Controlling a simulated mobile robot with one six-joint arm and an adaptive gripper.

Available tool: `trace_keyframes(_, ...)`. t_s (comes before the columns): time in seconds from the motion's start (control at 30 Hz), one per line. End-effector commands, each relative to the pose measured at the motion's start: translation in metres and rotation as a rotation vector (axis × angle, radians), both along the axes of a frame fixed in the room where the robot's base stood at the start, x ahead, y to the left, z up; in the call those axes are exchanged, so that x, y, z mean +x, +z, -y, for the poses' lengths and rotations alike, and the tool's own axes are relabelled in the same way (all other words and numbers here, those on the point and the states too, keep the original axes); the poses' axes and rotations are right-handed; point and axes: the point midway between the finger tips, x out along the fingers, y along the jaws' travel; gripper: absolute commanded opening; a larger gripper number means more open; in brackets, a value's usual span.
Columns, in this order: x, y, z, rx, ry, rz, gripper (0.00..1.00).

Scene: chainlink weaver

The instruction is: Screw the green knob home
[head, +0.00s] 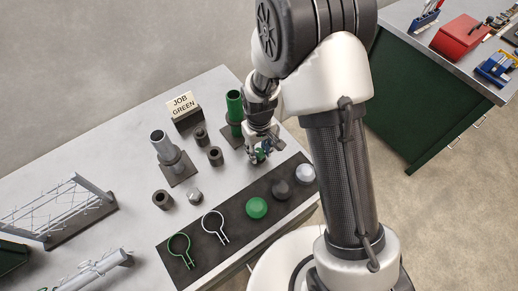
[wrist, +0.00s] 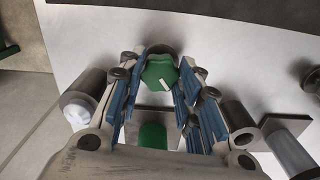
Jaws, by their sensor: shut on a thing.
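The green knob (wrist: 160,73), lobed with a white mark on its face, sits between the blue-padded fingers of my gripper (wrist: 159,82) in the wrist view. My gripper is shut on it. A dark round part (wrist: 160,47) shows just behind the knob; I cannot tell whether the knob is threaded onto it. In the head view my gripper (head: 261,155) is low over the table, in front of the green post (head: 235,107), and mostly hides the knob. The green post also shows in the wrist view (wrist: 152,136).
A dark mat (head: 230,238) holds a green ring (head: 179,246), a white ring (head: 212,225), a green dome (head: 256,207), a black dome (head: 282,189) and a pale dome (head: 305,173). A grey post (head: 168,150), dark collars (head: 215,156) and a JOB GREEN sign (head: 182,103) stand left.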

Motion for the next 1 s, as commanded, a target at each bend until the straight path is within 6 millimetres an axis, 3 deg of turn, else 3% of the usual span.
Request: trace_keyframes(1.0, -0.0001, -0.0001, 0.0, 0.0, -0.966, 0.0, 0.08)
